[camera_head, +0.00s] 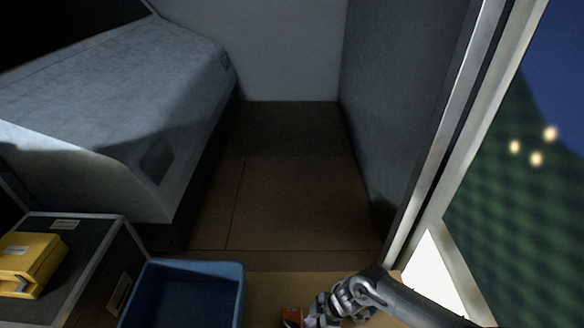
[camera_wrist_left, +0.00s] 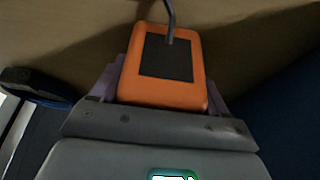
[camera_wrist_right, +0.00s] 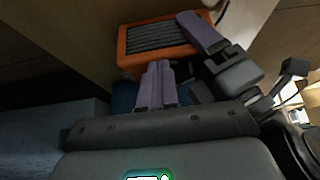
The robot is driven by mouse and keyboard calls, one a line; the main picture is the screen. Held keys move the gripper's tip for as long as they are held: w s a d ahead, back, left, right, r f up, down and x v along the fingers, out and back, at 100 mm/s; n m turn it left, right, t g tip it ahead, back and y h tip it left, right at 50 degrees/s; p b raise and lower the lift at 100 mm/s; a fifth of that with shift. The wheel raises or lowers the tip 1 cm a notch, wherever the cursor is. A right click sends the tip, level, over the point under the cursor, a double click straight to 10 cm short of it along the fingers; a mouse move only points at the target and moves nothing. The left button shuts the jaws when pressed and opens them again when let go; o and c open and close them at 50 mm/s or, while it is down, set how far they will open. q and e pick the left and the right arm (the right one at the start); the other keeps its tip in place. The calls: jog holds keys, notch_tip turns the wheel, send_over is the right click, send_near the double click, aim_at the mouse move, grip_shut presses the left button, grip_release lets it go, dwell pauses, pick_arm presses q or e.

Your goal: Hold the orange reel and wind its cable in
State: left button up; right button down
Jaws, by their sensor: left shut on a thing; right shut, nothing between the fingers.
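The orange reel (camera_wrist_left: 190,88) sits between the two pale purple fingers of my left gripper (camera_wrist_left: 163,88), which is shut on it. A dark panel covers its middle, and a grey cable (camera_wrist_left: 171,18) runs from its top edge. The right wrist view shows the reel (camera_wrist_right: 130,62) with a dark slatted face, and a left gripper finger (camera_wrist_right: 203,33) against its right end. My right gripper (camera_wrist_right: 159,70) is shut and empty, its fingertips just in front of the reel's lower edge; contact is unclear. In the head view only a corner of the reel (camera_head: 292,316) shows, beside my right gripper (camera_head: 320,318).
A blue bin (camera_head: 239,290) stands at the bottom left of the head view. Left of it a dark cabinet (camera_head: 118,250) carries a yellow case (camera_head: 40,258). A grey bench (camera_head: 110,95) is behind. The brown floor (camera_head: 285,200) in the middle is clear; a window edges the right.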

jog(key=shift+s, duration=0.1)
jog(key=shift+s, duration=0.85)
jog(key=shift+s+a, duration=0.2)
jog(key=shift+s, duration=0.25)
jog(key=shift+s+d, duration=0.1)
jog(key=shift+d, duration=0.1)
notch_tip(320, 180, up, 6)
jog(key=shift+d, duration=0.25)
dwell(0.8)
